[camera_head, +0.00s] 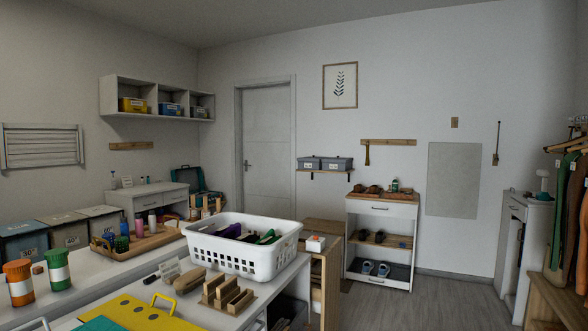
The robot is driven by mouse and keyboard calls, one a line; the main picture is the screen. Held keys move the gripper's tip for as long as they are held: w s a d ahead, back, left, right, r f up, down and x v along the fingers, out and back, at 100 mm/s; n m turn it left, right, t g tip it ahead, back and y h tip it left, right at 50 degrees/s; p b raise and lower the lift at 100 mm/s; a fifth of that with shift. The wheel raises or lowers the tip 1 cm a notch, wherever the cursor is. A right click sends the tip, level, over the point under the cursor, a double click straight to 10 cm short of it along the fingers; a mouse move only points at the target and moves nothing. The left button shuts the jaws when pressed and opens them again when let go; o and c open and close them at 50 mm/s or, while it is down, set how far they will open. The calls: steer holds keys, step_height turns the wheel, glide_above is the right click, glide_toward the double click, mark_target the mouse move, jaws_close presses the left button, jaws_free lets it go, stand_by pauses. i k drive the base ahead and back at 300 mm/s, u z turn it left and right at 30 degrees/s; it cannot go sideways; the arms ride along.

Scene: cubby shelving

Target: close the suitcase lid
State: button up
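What looks like the suitcase is a dark teal open case (187,179) at the back left, near the door, beyond the white drawer cabinet. Its teal lid stands raised, leaning back toward the wall. Its lower part is mostly hidden behind the cabinet and small items, so I cannot tell what it holds or rests on. My gripper is not in view.
A long white counter with a white laundry basket (243,246), a wooden tray (140,243) of bottles, and a yellow board (135,314) fills the near left. A white shoe cabinet (382,213) stands at the back wall. Grey floor (430,300) is clear at right.

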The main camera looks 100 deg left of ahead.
mark_target(193, 175)
steer(key=u, duration=2.75)
steer(key=i, duration=7.05)
steer(key=u, duration=2.75)
